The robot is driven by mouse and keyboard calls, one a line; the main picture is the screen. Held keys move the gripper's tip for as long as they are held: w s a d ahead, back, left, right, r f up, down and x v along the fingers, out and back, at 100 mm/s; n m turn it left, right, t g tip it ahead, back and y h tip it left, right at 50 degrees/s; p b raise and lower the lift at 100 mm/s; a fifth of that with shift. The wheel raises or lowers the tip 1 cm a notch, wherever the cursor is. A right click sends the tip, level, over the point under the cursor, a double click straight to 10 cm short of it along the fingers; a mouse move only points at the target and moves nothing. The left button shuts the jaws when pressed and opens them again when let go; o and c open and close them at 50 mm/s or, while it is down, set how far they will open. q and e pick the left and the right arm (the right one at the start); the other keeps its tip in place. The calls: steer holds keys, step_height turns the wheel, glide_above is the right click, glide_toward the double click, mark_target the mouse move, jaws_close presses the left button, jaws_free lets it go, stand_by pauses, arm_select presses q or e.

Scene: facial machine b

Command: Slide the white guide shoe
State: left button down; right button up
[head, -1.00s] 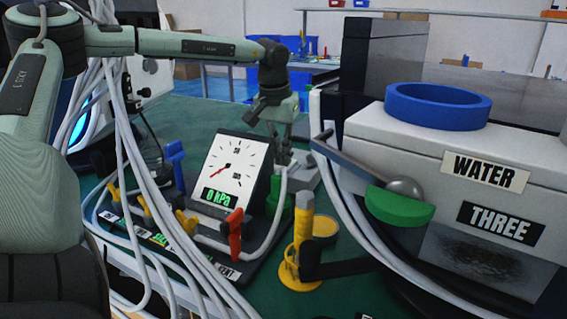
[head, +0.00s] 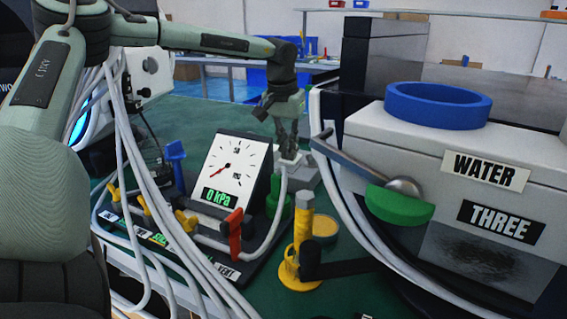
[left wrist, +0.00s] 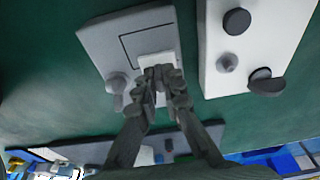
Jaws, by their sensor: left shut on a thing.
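The white guide shoe (left wrist: 155,66) is a small pale block on a grey plate (left wrist: 110,42) in the left wrist view. The plate has a dark outlined line on its face and a grey knob at its left. My left gripper (left wrist: 164,86) is shut on the shoe, its fingers covering the lower part. In the head view, my left gripper (head: 288,150) points down at the small grey fixture behind the gauge, and the shoe (head: 290,160) shows only as a small pale patch. My right gripper is in neither view.
A gauge reading 0 kPa (head: 232,170) stands left of the left gripper, with coloured valve handles and white hoses before it. A yellow post (head: 302,240) stands in front. The large WATER machine (head: 430,135) fills the right. A white block with black knobs (left wrist: 255,45) lies beside the plate.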

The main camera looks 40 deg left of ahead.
arm_select(q)
steer(key=shift+w+f, duration=0.1)
steer(key=shift+f, duration=0.35)
steer(key=shift+w+a, duration=0.2)
steer(key=shift+w, duration=0.4)
steer(key=shift+w+a, duration=0.15)
steer(key=shift+w, duration=0.4)
steer(key=c, duration=1.8)
jaws_free()
steer(key=shift+w, duration=0.1)
steer(key=shift+a+r+p, duration=0.1)
steer(key=shift+r+p, duration=0.5)
steer(key=shift+w+r+p, duration=0.15)
steer(key=shift+r+p, duration=1)
steer(key=shift+r, duration=0.9)
